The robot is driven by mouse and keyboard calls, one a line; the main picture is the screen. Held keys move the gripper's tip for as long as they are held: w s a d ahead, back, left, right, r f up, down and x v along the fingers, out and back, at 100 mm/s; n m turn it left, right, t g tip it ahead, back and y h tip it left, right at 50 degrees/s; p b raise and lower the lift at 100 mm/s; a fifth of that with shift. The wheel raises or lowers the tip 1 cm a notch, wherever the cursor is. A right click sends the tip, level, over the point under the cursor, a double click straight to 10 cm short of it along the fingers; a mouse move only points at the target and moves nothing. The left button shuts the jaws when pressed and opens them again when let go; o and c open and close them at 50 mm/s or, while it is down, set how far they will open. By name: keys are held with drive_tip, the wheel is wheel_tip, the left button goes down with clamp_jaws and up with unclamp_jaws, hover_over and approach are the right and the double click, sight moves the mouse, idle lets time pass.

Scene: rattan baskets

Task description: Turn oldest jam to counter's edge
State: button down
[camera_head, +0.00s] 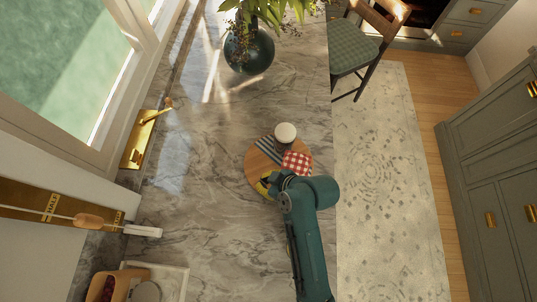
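A round wooden board (254,165) lies on the marble counter near its right edge. A jar with a white lid (285,132) stands at the board's far side. A red-and-white checked cover (297,161) is at its right, and a blue-and-white striped piece (269,148) lies toward the upper left. My gripper (268,184) is at the board's near left rim, beside a small yellow patch that I cannot identify. My arm hides part of the near rim. The fingers are too small and covered to read, and contact is unclear. No readable dates show on the jars.
A dark round vase (250,52) with leafy stems stands at the far end of the counter. The counter left of the board is clear.

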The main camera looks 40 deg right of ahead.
sight(249, 180)
drive_tip(key=x, duration=0.6)
drive_tip(key=shift+f, duration=0.1)
drive_tip(key=s, duration=0.1)
drive_tip(key=s+d+p, duration=0.1)
drive_tip(key=s, duration=0.1)
drive_tip(key=shift+s+d, duration=0.15)
drive_tip(key=shift+d, duration=0.05)
drive_tip(key=shift+s+d, duration=0.1)
drive_tip(key=shift+s, duration=0.05)
